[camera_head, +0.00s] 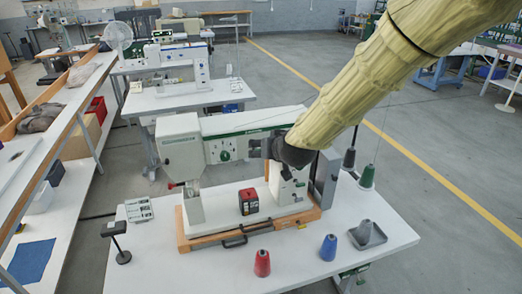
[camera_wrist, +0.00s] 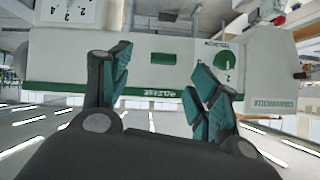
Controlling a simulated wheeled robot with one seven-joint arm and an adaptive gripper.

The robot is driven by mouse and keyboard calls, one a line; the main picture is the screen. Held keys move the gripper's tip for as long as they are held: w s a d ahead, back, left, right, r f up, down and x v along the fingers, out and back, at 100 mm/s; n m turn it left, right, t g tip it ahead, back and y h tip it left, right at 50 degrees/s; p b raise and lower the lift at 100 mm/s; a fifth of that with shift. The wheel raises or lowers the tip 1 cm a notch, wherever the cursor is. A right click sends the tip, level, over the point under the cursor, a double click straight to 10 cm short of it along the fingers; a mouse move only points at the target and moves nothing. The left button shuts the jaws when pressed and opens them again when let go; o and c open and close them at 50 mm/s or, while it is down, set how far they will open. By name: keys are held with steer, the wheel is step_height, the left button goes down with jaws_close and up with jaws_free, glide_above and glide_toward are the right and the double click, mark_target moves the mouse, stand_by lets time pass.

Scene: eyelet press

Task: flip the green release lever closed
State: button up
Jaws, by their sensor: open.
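The white eyelet press (camera_head: 180,150) stands on a white table, with a green stripe along its arm. A round green dial (camera_head: 225,156) is on its front face; it also shows in the wrist view (camera_wrist: 224,60), near the right finger. A green rectangular patch (camera_wrist: 163,58) shows between the fingers in the wrist view. I cannot make out a release lever for certain; my arm hides part of the press's right side. My gripper (camera_head: 259,147) is in front of the press's upper body, right of the dial. Its fingers (camera_wrist: 162,62) are apart and hold nothing.
The press sits on an orange base (camera_head: 190,243) with a black handle in front. A small red and black box (camera_head: 248,201) is on it. Red (camera_head: 262,263), blue (camera_head: 328,247) and green (camera_head: 367,177) cones stand on the table.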

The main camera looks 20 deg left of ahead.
steer(key=v, duration=0.6)
steer(key=shift+d, duration=0.15)
steer(key=s+d+f+m+g+h+b, duration=0.15)
steer(key=s+d+f, duration=0.25)
steer(key=d+f, duration=0.55)
steer(key=s+d+f+m+g+h+b, duration=0.1)
steer(key=s+d+f+b, duration=0.2)
steer(key=f, duration=1.2)
steer(key=s+d+f+m+g+h+b, duration=0.15)
steer(key=s+d+f, duration=0.25)
steer(key=d+f, duration=0.55)
steer(key=s+d+f+g+h+b, duration=0.1)
steer(key=s+d+f, duration=0.4)
steer(key=s+f, duration=0.3)
steer(key=s+d+f+m+g+h+b, duration=0.1)
steer(key=s+d+f+g, duration=0.1)
steer(key=s+d+f, duration=0.4)
steer(key=s+d+f+g+b, duration=0.2)
steer(key=s+d+f, duration=0.4)
steer(key=s+f, duration=0.4)
steer(key=s, duration=0.5)
steer(key=shift+s+f+h, duration=0.2)
steer(key=shift+s+h, duration=0.05)
steer(key=shift+h, duration=0.15)
